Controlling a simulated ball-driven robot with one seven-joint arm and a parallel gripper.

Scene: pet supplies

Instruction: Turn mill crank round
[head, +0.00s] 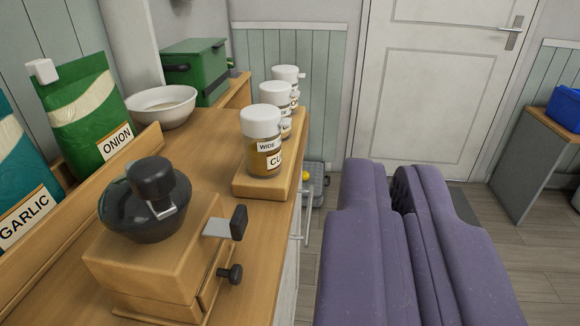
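The mill stands at the near left on the wooden counter. It has a wooden box body (150,262), a dark bowl-shaped top (125,216) and a black cap (153,180) with a short metal piece below it. A flat metal piece (218,228) ending in a black grip (239,222) sticks out at the box's right edge; how it joins the mill is unclear. A small black knob (231,273) is on the front face below. My gripper (392,180), with purple padded fingers, is right of the counter, apart from the mill. Only a narrow gap shows between the fingers, with nothing seen in it.
Several white-lidded jars (264,140) stand in a row on a wooden stand behind the mill. A green ONION bag (85,115), a GARLIC bag (20,190), a white bowl (160,105) and a green box (195,72) line the left and back. Floor right of my gripper is open.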

